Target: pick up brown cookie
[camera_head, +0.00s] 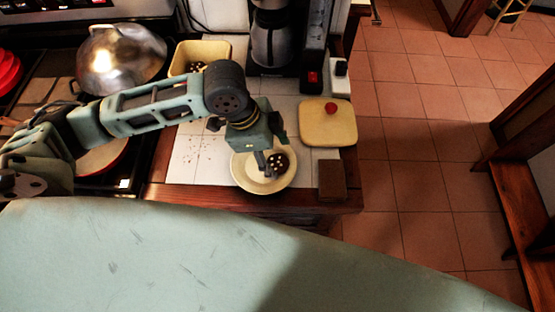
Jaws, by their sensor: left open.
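A brown cookie (280,163) with pale spots lies on a cream plate (243,178) on the white-tiled counter. My left gripper (264,165) points down over the plate, with its fingers at the left side of the cookie. The gripper is open. The gripper body hides part of the plate, and I cannot tell whether a finger touches the cookie. My right gripper is not in view.
A yellow container (217,49) with brown pieces inside stands behind my arm. Its likely lid (322,130), with a red knob, lies to the right. A coffee maker (272,35) stands at the back. A dark brown block (332,180) sits at the counter's front-right corner.

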